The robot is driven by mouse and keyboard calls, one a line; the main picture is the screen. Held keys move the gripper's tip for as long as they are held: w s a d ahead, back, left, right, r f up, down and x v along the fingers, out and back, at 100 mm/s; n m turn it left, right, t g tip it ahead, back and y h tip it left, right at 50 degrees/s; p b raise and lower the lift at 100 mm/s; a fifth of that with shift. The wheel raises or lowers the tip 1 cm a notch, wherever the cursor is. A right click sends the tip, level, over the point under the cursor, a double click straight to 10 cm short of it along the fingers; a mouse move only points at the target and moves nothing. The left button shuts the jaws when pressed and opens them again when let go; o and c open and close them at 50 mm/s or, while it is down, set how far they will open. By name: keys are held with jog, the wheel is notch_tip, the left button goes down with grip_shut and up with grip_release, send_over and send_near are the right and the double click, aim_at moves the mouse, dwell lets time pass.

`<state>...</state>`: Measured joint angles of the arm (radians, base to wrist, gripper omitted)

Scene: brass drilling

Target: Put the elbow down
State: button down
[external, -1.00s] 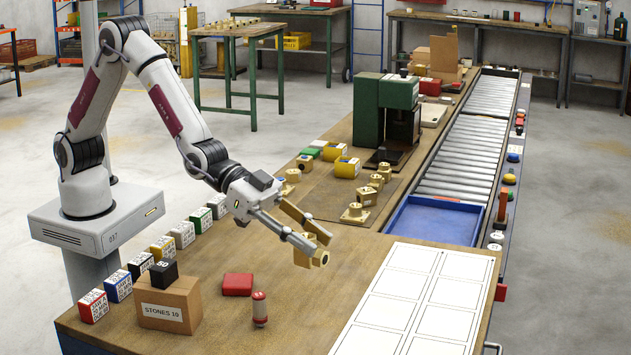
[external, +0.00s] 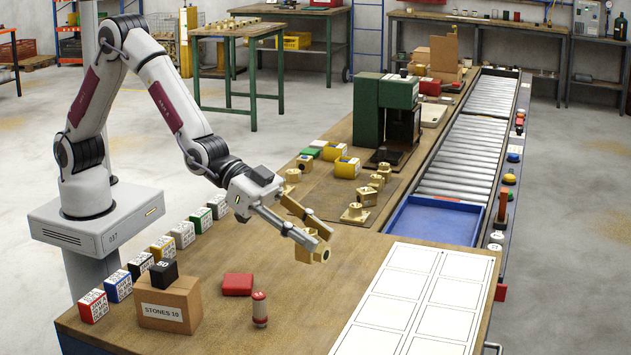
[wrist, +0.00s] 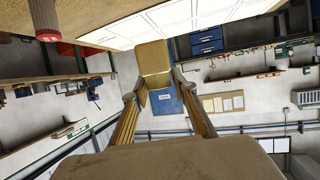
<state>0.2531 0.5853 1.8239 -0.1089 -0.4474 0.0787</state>
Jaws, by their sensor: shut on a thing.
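A brass elbow (external: 321,255) is held between the fingertips of my gripper (external: 312,240), above the wooden bench top. In the external view the elbow is a small block with a round opening facing right. In the wrist view the elbow (wrist: 153,62) shows as a tan block between the two finger ends of my gripper (wrist: 160,90). My gripper is shut on it. The elbow appears clear of the bench, though the exact gap is hard to tell.
A white sheet with marked rectangles (external: 408,300) lies to the right. A blue tray (external: 436,222) sits at the roller conveyor's end. A red block (external: 237,284), a red-topped cylinder (external: 260,310) and a box marked STONES 10 (external: 170,305) stand nearer. Several brass parts (external: 355,213) lie behind.

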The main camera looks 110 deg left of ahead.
jog(key=s+a+n+y, duration=0.2)
jog(key=a+n+y, duration=0.5)
jog(key=a, duration=2)
jog(key=shift+a+r+g+y, duration=0.25)
jog(key=shift+g+y, duration=0.15)
jog(key=shift+y, duration=0.2)
jog(key=shift+f, duration=3.1)
jog(key=shift+f, duration=0.15)
jog(key=shift+f, duration=1.75)
jog(key=shift+f, duration=0.1)
